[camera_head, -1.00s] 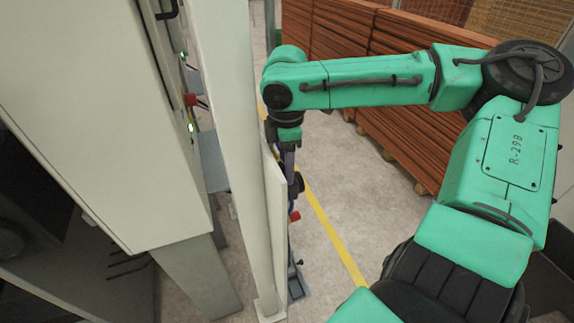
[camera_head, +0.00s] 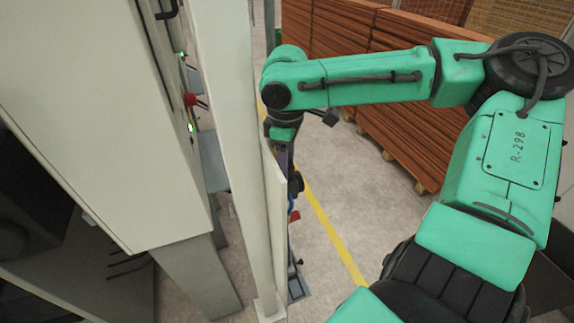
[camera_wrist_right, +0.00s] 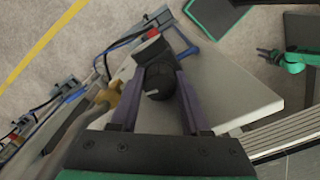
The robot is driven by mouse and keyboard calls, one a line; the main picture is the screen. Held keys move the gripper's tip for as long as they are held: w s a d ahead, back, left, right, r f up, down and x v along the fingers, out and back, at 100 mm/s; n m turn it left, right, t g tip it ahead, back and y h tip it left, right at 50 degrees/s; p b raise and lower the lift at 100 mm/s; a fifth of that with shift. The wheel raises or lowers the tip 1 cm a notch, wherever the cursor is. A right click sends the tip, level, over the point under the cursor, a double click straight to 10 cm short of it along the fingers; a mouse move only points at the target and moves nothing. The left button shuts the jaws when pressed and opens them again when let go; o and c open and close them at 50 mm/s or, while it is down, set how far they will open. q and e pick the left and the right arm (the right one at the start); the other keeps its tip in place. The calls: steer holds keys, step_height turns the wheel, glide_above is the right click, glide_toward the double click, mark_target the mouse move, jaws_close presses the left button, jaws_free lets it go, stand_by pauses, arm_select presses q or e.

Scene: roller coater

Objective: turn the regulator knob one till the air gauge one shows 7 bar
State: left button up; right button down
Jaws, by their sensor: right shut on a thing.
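In the right wrist view, a black knob (camera_wrist_right: 158,80) with a pale mark sits between the two fingers of my right gripper (camera_wrist_right: 160,92). My right gripper is shut on this knob, taken as regulator knob one. A dark round part (camera_wrist_right: 150,47), perhaps the air gauge, stands just past the knob; its dial face cannot be read. In the head view my right gripper (camera_head: 291,163) points down beside a pale panel, which partly hides it, and the knob is not clear. A small green gripper (camera_wrist_right: 270,53), probably my left one, shows at the right of the wrist view, its jaws too small to judge.
A pale plate (camera_wrist_right: 245,95) lies behind the knob. A brass fitting (camera_wrist_right: 108,95) and hoses are close to the left finger. In the head view a pale post (camera_head: 236,120) stands left of the gripper, and stacked brown boards (camera_head: 400,120) stand behind the arm.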

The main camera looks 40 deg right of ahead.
steer(key=shift+w+r, duration=0.15)
steer(key=shift+c, duration=1.9)
jaws_free()
steer(key=shift+d, duration=0.1)
